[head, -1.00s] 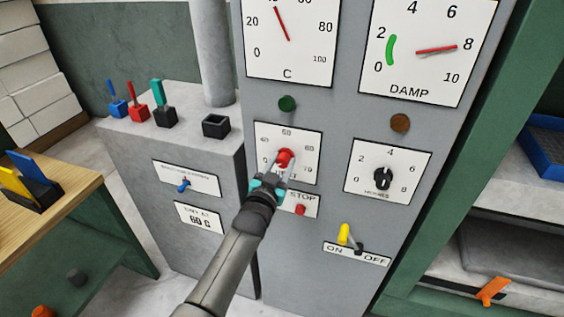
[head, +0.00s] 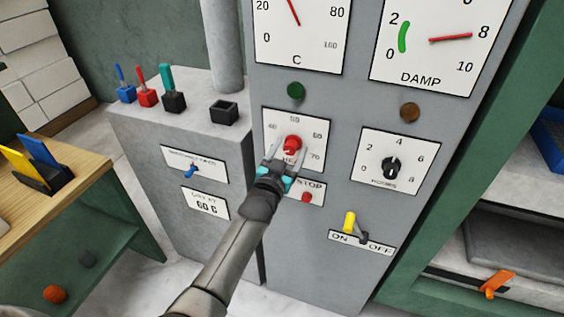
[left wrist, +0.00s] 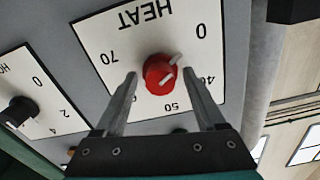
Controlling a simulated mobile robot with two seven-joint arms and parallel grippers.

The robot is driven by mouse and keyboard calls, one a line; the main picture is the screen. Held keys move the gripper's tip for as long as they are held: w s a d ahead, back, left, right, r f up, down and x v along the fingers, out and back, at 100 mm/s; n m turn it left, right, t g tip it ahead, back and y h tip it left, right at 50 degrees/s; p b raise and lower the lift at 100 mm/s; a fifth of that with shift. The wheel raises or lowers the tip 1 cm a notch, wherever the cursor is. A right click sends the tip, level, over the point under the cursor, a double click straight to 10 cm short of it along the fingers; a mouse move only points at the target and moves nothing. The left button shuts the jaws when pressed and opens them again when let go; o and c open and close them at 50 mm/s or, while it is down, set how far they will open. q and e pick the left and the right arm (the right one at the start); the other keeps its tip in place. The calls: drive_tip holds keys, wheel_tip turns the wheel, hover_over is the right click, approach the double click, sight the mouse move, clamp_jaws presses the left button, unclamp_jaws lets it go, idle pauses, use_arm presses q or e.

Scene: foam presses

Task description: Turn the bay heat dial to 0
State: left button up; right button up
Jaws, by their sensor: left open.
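The bay heat dial is a red round knob (head: 292,143) on a white HEAT scale plate (head: 318,125) on the grey cabinet. In the left wrist view the knob (left wrist: 160,74) has a white mark toward the upper right, on the side of the 0; its exact reading is hard to tell. My left gripper (head: 287,155) is open in front of the dial. In the left wrist view its fingertips (left wrist: 160,76) stand on either side of the knob with gaps, holding nothing. In the head view the gripper hides the lower part of the plate. My right gripper is not in view.
Close below the dial is a red STOP button (head: 306,197). A black HOURS dial (head: 391,167) is to the right, and a yellow-handled ON/OFF switch (head: 349,222) is below. Large C (head: 300,50) and DAMP (head: 425,50) gauges are above. A wooden table (head: 85,180) stands at left.

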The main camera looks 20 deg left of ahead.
use_arm(q)
drive_tip(key=s, duration=1.5)
drive_tip(key=shift+a, duration=0.25)
drive_tip(key=s+d+f+g+b, duration=0.1)
drive_tip(key=s+f+g+b, duration=0.25)
drive_tip(key=f, duration=0.85)
drive_tip(key=s+f+g+b, duration=0.2)
drive_tip(key=s+f, duration=0.3)
drive_tip(key=f, duration=0.8)
drive_tip(key=s+d+f+g+b, duration=0.1)
drive_tip(key=s+f+g+b, duration=0.2)
drive_tip(key=f, duration=0.9)
drive_tip(key=s+a+f+g+b, duration=0.1)
drive_tip(key=s+f+g+b, duration=0.2)
drive_tip(key=s+f, duration=0.7)
drive_tip(key=s+a+f+g+b, duration=0.2)
drive_tip(key=s+f+g, duration=0.3)
drive_tip(key=s+f, duration=0.6)
drive_tip(key=s+b, duration=0.1)
drive_tip(key=s, duration=0.6)
drive_tip(key=shift+s+a+f+y, duration=0.15)
drive_tip(key=shift+s+a+y, duration=0.15)
drive_tip(key=shift+s, duration=0.1)
drive_tip(key=shift+w+g, duration=0.1)
drive_tip(key=shift+g, duration=0.15)
